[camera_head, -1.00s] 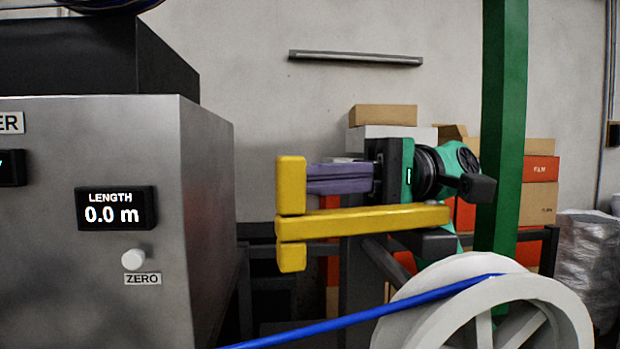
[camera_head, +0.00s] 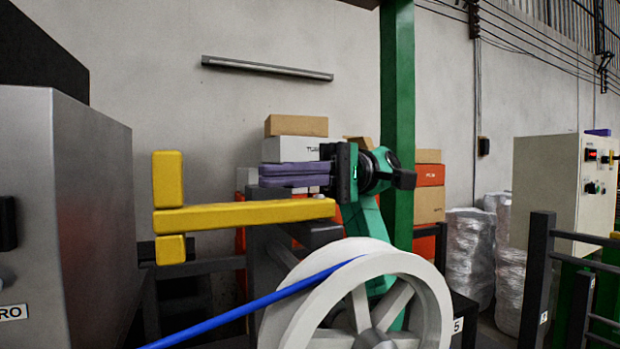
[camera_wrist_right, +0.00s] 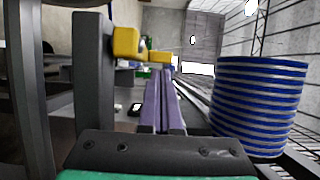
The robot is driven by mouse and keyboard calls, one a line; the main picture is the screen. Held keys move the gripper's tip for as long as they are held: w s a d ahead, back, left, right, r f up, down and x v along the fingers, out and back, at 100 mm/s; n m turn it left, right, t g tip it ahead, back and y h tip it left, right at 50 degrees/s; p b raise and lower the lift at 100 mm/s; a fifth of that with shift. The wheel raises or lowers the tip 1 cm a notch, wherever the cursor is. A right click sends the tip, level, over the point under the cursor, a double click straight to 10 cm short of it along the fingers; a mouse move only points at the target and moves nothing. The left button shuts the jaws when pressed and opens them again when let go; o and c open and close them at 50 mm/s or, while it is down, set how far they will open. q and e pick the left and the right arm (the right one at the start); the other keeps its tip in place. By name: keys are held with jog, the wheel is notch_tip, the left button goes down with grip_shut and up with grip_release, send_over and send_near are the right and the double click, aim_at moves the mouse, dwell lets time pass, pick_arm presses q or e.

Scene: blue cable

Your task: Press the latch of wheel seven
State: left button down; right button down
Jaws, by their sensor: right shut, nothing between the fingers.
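My right gripper (camera_head: 260,175) has purple fingers pressed together and empty. It is level, pointing left, above a long yellow bar (camera_head: 250,214). An upright yellow end piece (camera_head: 168,180) stands left of the fingertips, with a gap between. The purple fingers (camera_wrist_right: 163,105) and yellow parts (camera_wrist_right: 128,43) also show in the right wrist view. A white spoked wheel (camera_head: 433,285) with a blue cable (camera_head: 245,310) running off it stands in front. A plate (camera_head: 458,326) by it reads 5. I cannot make out a number seven or identify its latch. My left gripper is not in view.
A grey metal cabinet (camera_head: 95,200) stands at left. A green post (camera_head: 397,110) rises behind my right arm. Dark railings (camera_head: 540,265) and a pale control box (camera_head: 560,190) stand at right. A blue-wound reel (camera_wrist_right: 262,105) is close beside the fingers in the right wrist view.

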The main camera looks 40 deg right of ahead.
jog(key=d, duration=0.4)
jog(key=shift+w+d, duration=0.3)
jog(key=shift+d, duration=0.05)
jog(key=w+t, duration=0.1)
jog(key=w+a+m+p, duration=0.1)
jog(key=w, duration=0.1)
jog(key=w+t+p, duration=0.1)
jog(key=w, duration=0.1)
jog(key=shift+a+r+m+t, duration=0.2)
jog(key=shift+a+m+t, duration=0.1)
jog(key=shift+a, duration=0.05)
jog(key=shift+f, duration=0.1)
jog(key=shift+a, duration=0.1)
